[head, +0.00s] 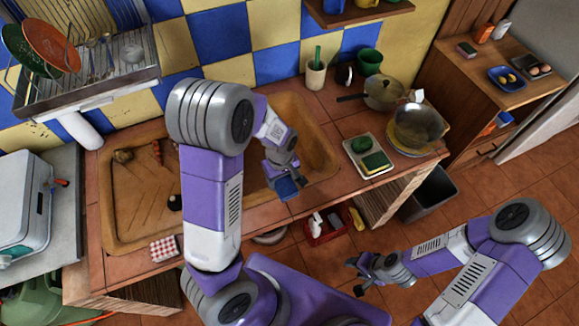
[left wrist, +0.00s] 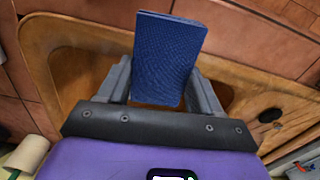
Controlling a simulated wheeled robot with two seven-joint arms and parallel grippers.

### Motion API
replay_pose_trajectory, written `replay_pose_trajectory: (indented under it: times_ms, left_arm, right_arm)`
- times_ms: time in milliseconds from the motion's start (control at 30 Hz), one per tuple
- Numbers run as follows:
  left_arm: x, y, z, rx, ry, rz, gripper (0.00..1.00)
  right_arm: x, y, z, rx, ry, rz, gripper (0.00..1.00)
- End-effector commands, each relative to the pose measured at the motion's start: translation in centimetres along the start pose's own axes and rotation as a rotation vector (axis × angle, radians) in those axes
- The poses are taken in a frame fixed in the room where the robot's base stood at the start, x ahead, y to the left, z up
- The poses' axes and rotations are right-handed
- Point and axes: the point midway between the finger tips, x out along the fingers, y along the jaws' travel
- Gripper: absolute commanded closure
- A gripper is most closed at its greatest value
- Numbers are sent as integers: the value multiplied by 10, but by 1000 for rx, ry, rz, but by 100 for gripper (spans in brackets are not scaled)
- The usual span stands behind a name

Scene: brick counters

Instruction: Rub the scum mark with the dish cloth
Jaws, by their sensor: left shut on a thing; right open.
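My left gripper (head: 284,172) is shut on a folded dark blue dish cloth (head: 289,189), held over the front right part of the tan sink (head: 112,215). In the left wrist view the cloth (left wrist: 170,55) stands up between the two fingers, with its woven face showing. The sink rim (left wrist: 38,60) lies behind it in that view. I cannot make out a scum mark; my left arm and the cloth hide part of the sink. My right gripper (head: 357,277) is open and empty, out over the floor in front of the counter.
A red-and-white checked cloth (head: 163,248) lies at the sink's front left edge. A red basket (head: 327,236) stands below the counter.

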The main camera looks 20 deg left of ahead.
Motion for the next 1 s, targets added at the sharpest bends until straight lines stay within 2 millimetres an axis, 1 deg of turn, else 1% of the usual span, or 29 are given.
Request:
replay_pose_trajectory:
  times_ms: [33, 100, 300, 833, 933, 1000]
  left_arm:
    - [-9, 1, 0, 1, 0, 1, 64]
    - [-15, 1, 0, 2, 0, 1, 64]
    - [-23, 2, 0, 3, 0, 1, 64]
    - [-21, 2, 1, 9, 0, 1, 64]
    - [-16, 6, 2, 71, 1, 2, 64]
    - [-9, 10, 4, 168, 1, 3, 64]
  right_arm:
    - [-7, -3, 0, 0, 0, 0, 53]
    - [-12, -5, 1, 0, 0, 0, 53]
    - [-19, -7, 1, 0, 0, 0, 53]
    - [-17, -6, 1, 0, 0, 0, 53]
    - [-11, -4, 1, 0, 0, 0, 53]
    - [-2, -1, 0, 0, 0, 0, 53]
